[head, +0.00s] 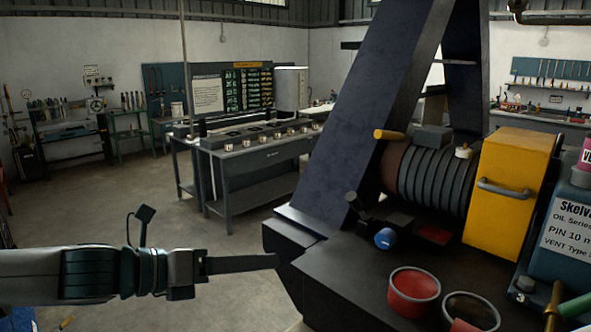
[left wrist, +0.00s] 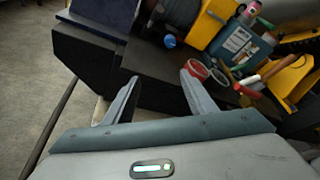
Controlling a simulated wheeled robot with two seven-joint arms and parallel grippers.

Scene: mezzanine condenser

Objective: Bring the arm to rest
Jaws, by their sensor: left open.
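My left arm (head: 90,274) reaches in level from the left in the head view. My left gripper (head: 274,262) points right, its fingers seen edge-on, close to the front corner of a dark machine base (head: 350,280). I cannot tell whether they touch. In the left wrist view, my left gripper (left wrist: 160,78) has its two fingers spread apart with nothing between them, with the base beyond. My right gripper is in neither view.
On the base stand a red cup (head: 413,300), a dark-filled cup (head: 468,312), a blue-capped part (head: 385,238), a yellow box (head: 508,190) and a labelled container (head: 565,225). A workbench (head: 255,160) stands behind. Open floor (head: 120,200) lies left of the base.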

